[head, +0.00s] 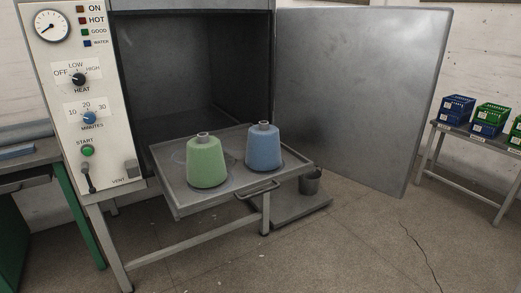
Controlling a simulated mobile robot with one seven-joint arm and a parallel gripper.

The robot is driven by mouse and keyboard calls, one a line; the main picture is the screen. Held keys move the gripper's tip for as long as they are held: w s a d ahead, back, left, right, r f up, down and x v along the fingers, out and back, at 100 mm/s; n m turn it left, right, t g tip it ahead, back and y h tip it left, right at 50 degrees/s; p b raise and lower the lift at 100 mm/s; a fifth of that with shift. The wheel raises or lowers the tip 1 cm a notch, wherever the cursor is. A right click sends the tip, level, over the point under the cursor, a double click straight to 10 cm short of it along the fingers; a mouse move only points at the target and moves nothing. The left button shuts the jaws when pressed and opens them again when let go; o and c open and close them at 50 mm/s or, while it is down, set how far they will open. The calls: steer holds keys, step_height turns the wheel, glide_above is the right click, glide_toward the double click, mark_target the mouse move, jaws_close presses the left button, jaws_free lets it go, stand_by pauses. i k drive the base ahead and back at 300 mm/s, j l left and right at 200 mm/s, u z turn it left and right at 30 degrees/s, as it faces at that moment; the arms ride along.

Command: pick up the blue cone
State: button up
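The blue cone (264,149) stands upright on a pulled-out metal tray (180,200), on its right side. A pale tube end sticks out of its top. A green cone (206,164) stands upright to its left and a little nearer, with a gap between the two. The tray juts out from the open chamber of a metal cabinet (195,50) and has a handle (258,190) on its front edge. My gripper is not in view.
The cabinet door (360,95) stands wide open on the right. A control panel (82,100) is on the left. A small metal pot (310,182) sits low behind the tray. Baskets (457,108) stand on a bench at far right. Floor in front is clear.

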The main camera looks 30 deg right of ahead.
mark_target(263, 152)
steer(key=i+j+z, duration=0.1)
steer(key=z, duration=0.8)
steer(key=i+j+z, duration=0.25)
steer(key=j+z, duration=0.25)
steer(key=i+j+z, duration=0.1)
steer(key=j+z, duration=0.15)
steer(key=j, duration=0.1)
